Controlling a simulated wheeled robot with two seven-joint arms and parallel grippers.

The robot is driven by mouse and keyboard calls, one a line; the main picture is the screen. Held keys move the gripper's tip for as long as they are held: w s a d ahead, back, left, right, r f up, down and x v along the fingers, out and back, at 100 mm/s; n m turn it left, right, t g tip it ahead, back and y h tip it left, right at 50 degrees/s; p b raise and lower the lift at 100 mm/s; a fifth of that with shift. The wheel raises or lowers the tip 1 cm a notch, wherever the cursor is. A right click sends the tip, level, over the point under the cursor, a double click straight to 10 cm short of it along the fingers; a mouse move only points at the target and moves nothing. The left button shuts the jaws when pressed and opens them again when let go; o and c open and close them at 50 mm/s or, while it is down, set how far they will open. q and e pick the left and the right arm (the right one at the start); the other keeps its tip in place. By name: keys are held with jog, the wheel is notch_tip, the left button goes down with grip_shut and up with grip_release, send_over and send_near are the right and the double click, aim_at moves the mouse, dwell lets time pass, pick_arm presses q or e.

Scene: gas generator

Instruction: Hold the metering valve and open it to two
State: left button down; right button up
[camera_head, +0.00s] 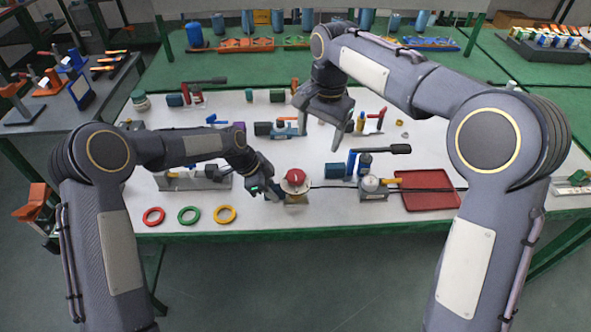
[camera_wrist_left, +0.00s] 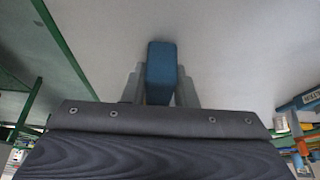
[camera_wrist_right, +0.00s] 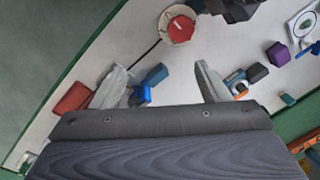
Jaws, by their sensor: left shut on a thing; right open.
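The metering valve (camera_head: 295,180) appears to be the unit with a red knob on a round cream body, near the front middle of the table. Its red knob also shows at the top of the right wrist view (camera_wrist_right: 179,28). My left gripper (camera_head: 266,190) is at the valve's left side. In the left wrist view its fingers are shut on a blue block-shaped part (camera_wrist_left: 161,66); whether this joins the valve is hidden. My right gripper (camera_head: 340,122) is open and empty above the table, behind and right of the valve. Its fingers (camera_wrist_right: 160,75) are spread apart.
Red (camera_head: 153,216), green (camera_head: 189,215) and yellow (camera_head: 225,214) rings lie at the front left. A dark cable (camera_head: 330,186) runs right from the valve. Several fittings stand behind.

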jog(key=m+h, duration=0.1)
send_over(296, 174)
notch_tip(296, 174, down, 3)
notch_tip(296, 174, down, 12)
jog(key=shift+s, duration=0.1)
jog(key=c, duration=1)
